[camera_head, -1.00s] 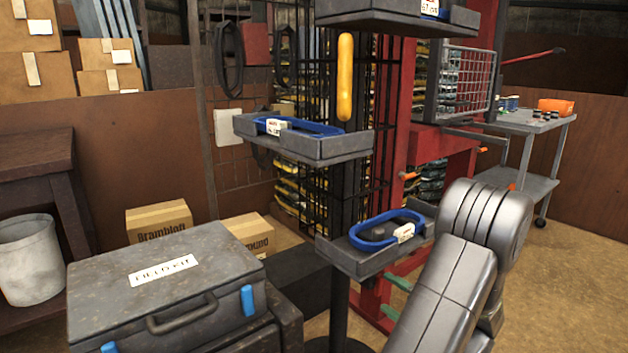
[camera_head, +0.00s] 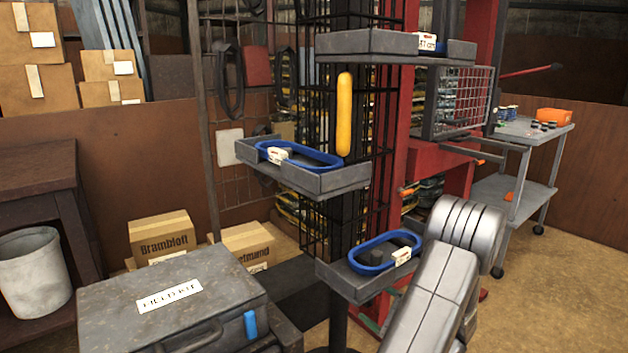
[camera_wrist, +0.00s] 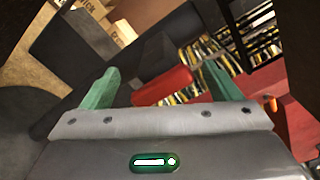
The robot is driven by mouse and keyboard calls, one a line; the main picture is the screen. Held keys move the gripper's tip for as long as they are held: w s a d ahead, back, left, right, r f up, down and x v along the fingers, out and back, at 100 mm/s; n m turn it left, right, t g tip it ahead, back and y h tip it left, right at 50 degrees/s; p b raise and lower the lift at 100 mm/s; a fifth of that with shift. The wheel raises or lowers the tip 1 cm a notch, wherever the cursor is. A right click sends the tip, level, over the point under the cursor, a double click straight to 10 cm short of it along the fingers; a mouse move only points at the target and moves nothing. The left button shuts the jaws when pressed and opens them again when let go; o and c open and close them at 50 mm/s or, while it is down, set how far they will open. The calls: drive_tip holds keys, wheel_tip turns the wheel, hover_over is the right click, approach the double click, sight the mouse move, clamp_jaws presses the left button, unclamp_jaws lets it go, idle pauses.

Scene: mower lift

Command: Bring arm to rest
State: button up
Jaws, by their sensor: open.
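My arm (camera_head: 440,290) shows at the lower right of the head view, a grey bent link with a rounded joint in front of the red lift. My gripper (camera_wrist: 162,72) shows in the wrist view, with two green fingers spread wide apart. Nothing is clearly held between them. A red part (camera_wrist: 165,86) shows in the gap between the fingers, seemingly beyond them; I cannot tell its distance.
A dark post carries grey trays: an upper one (camera_head: 370,47), a middle one (camera_head: 300,182) with a blue loop, and a lower one (camera_head: 350,287) with another blue loop. A grey case (camera_head: 170,310) stands front left. A steel cart (camera_head: 515,190) stands right; floor there is clear.

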drive_tip(key=m+p, duration=0.4)
drive_tip(key=p, duration=0.1)
drive_tip(key=m+p, duration=0.2)
drive_tip(key=p, duration=0.1)
drive_tip(key=shift+d+r, duration=0.1)
drive_tip(key=shift+r, duration=0.3)
drive_tip(key=m+p, duration=0.4)
drive_tip(key=p, duration=0.1)
drive_tip(key=shift+w+d, duration=0.1)
drive_tip(key=shift+f+m+p, duration=0.15)
drive_tip(key=shift+m+p, duration=0.65)
drive_tip(key=shift+p, duration=0.15)
